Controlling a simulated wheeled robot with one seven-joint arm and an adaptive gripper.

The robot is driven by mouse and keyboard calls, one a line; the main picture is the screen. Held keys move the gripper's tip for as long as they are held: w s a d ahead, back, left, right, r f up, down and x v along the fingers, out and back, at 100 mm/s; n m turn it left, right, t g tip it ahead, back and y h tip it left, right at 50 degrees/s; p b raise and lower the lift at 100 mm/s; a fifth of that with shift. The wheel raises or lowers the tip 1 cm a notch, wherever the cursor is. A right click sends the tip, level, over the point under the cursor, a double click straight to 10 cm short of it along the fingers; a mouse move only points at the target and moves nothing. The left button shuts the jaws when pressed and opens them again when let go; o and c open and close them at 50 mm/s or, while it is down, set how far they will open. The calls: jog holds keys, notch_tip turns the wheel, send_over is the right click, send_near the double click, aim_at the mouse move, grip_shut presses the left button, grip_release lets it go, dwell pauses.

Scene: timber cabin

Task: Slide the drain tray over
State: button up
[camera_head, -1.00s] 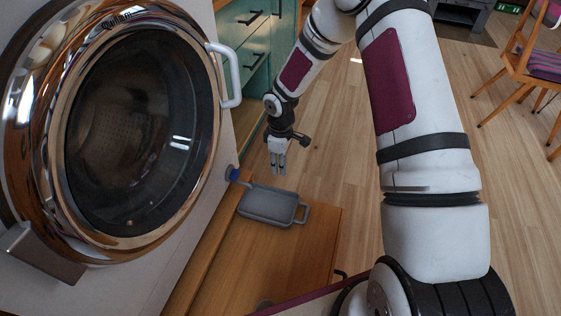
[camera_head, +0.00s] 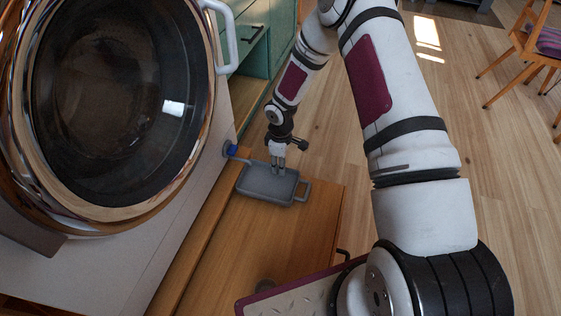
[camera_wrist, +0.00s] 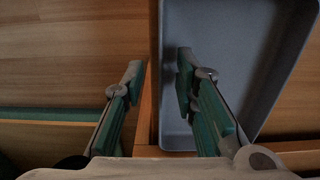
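The drain tray (camera_head: 262,187) is a shallow grey rectangular pan with a loop handle at its right end. It lies on the wooden platform below the round door in the head view. In the wrist view the tray (camera_wrist: 245,50) fills the upper right. My gripper (camera_head: 278,170) points down at the tray's far side. In the wrist view my gripper (camera_wrist: 160,72) is open, its fingers apart. The tray's left wall runs between them, with the right finger over the tray's inside and the left finger outside. Whether either finger touches the wall cannot be told.
The appliance's large round glass door (camera_head: 115,105) with a white handle (camera_head: 226,40) stands at left. A blue cap (camera_head: 231,150) is beside the tray's left corner. A green cabinet (camera_head: 253,45) stands behind.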

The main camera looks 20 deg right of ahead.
grip_shut()
